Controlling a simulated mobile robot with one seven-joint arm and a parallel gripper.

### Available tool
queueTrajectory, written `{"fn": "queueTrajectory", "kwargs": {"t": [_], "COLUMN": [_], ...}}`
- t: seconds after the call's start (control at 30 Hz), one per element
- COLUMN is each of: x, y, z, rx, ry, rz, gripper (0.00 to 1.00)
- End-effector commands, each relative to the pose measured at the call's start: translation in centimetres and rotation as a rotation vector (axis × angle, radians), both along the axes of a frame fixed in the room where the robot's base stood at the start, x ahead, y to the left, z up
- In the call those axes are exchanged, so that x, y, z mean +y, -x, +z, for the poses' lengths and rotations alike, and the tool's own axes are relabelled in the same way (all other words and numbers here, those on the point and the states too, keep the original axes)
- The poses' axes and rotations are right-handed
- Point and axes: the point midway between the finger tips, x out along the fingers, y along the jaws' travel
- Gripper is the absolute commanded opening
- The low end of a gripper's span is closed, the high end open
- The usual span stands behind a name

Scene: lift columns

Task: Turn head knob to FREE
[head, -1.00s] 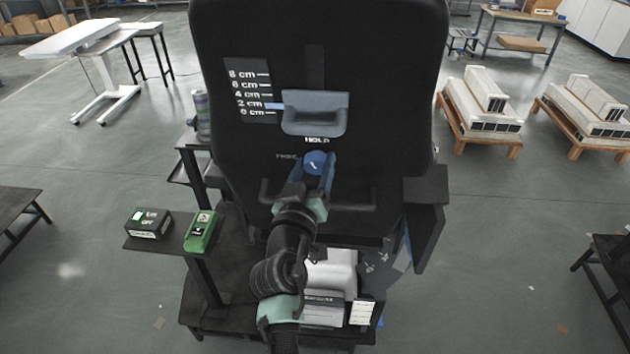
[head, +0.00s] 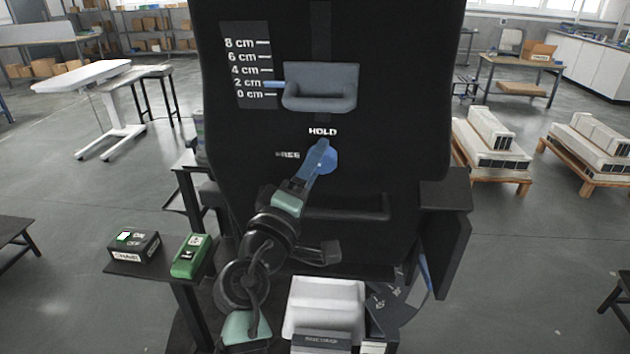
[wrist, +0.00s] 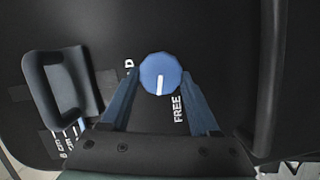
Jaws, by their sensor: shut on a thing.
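The blue round head knob (head: 330,160) sits on the black backrest, below the HOLD label (head: 323,131) and right of the FREE label (head: 288,155), which is partly blurred. My gripper (head: 321,157) comes from the lower left and is shut on the knob. In the wrist view the knob (wrist: 160,66) lies between the two blue fingers. Its white pointer line points down in that view, to the side where the FREE label (wrist: 178,109) stands, a little left of it. Only the end of HOLD shows at the knob's left.
A grey headrest block (head: 320,88) is above the knob, beside a centimetre scale (head: 252,70) with its blue marker near 2 cm. A black bar handle (head: 345,207) is below. A chair switch box (head: 134,246) and a green device (head: 191,256) stand on a shelf at left.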

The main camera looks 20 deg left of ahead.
Motion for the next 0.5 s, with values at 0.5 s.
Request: {"fn": "queueTrajectory", "kwargs": {"t": [0.5], "x": [0.06], "y": [-0.16], "z": [-0.80], "rx": [-0.115], "ry": [0.398], "rz": [-0.127], "gripper": [0.07]}}
